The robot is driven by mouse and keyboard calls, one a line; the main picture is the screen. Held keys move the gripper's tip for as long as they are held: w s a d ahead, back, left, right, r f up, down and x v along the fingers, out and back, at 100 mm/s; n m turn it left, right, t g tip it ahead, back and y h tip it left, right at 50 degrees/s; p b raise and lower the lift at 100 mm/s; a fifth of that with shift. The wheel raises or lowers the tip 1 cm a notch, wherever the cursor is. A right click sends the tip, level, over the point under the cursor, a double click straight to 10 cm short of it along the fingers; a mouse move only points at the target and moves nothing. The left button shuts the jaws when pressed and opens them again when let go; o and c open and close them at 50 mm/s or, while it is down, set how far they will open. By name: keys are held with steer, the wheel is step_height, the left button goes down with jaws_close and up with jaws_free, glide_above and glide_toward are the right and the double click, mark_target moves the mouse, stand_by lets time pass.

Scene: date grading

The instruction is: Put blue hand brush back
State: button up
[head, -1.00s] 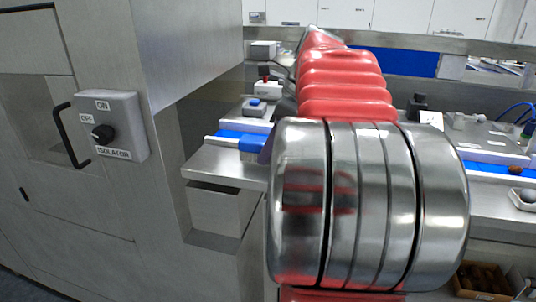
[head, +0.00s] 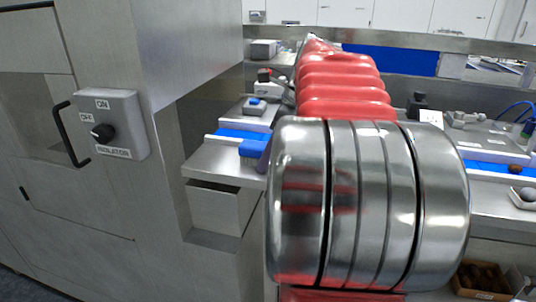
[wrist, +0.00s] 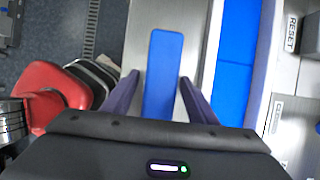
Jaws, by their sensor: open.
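The blue hand brush (wrist: 164,62) shows in the wrist view as a long blue block over a pale steel surface, left of the blue belt. My gripper (wrist: 159,80) is open, with one dark purple finger on each side of the brush and gaps between. In the head view a blue block (head: 252,148), likely the brush, sits at the steel ledge's edge beside a purple finger. My arm hides most of the gripper there. I cannot tell whether the fingers reach down to the brush's height.
The blue belt (wrist: 235,60) runs along a pale rail. An isolator box (head: 112,125) is on the steel cabinet at left. A tray (head: 524,198) is at right.

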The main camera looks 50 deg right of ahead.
steer(key=v, duration=1.2)
steer(key=shift+d, duration=0.1)
stand_by(0.6)
steer(key=w+a+f+n, duration=0.1)
steer(key=a+f+n, duration=0.2)
steer(key=a+n, duration=0.3)
steer(key=w+a+f+n+h, duration=0.1)
steer(key=a+f+n, duration=0.2)
steer(key=a, duration=0.4)
steer(key=w+a+f+n, duration=0.1)
steer(key=a+f+n, duration=0.1)
steer(key=a+n, duration=0.4)
steer(key=s+a+f+n, duration=0.3)
steer(key=a+f+n, duration=0.4)
steer(key=s+a+f+n+t+h, duration=0.1)
steer(key=s+a+f+n, duration=0.2)
steer(key=a+f+n, duration=0.4)
steer(key=shift+s+a+f+n+t, duration=0.2)
steer(key=shift+a+n+t, duration=0.1)
steer(key=shift+a+n, duration=0.45)
steer(key=shift+d, duration=0.1)
